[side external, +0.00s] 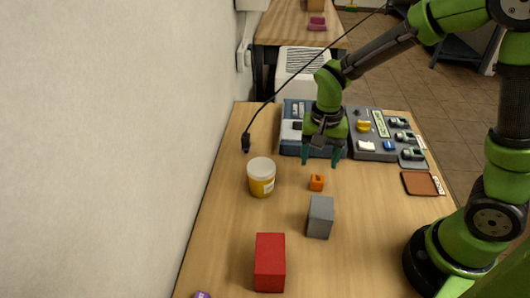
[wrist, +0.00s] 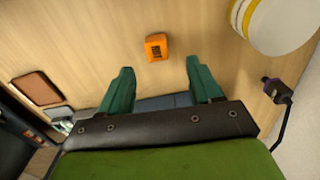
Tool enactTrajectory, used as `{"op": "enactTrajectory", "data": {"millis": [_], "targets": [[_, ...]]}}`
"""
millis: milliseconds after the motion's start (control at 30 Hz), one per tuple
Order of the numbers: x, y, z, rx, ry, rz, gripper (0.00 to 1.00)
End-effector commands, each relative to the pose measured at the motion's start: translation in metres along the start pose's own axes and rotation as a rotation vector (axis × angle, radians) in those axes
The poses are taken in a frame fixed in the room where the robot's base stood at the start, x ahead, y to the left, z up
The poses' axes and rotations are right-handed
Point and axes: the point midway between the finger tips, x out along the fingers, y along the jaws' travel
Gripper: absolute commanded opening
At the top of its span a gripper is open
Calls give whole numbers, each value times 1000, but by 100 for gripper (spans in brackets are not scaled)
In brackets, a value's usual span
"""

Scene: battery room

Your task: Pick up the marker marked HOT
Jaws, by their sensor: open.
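A small orange block (side external: 316,182) stands on the wooden table in front of my gripper. It also shows in the wrist view (wrist: 157,47), with dark marks on it too small to read. I cannot tell whether it is the marker marked HOT. A small purple piece with a pale label (side external: 202,295) is cut off at the bottom edge of the side view; its lettering cannot be read. My gripper (side external: 321,160) is open and empty above the table, pointing down. In the wrist view its two green fingers (wrist: 160,68) are apart, with the orange block beyond their tips.
A yellow and white tub (side external: 261,178) stands left of the orange block. A grey block (side external: 320,218) and a red block (side external: 270,262) stand nearer. Blue-grey device panels (side external: 371,149) lie behind, and a brown pad (side external: 419,184) lies right.

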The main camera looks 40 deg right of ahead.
Motion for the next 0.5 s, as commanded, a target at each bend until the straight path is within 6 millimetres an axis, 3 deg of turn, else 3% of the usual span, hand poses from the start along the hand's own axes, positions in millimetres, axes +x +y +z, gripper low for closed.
{"op": "enactTrajectory", "data": {"millis": [100, 333, 500], "targets": [[16, 1, 0, -1, -2, 3, 64], [33, 2, 1, -1, -2, 2, 64], [59, 6, 3, 0, -3, 3, 64]]}}
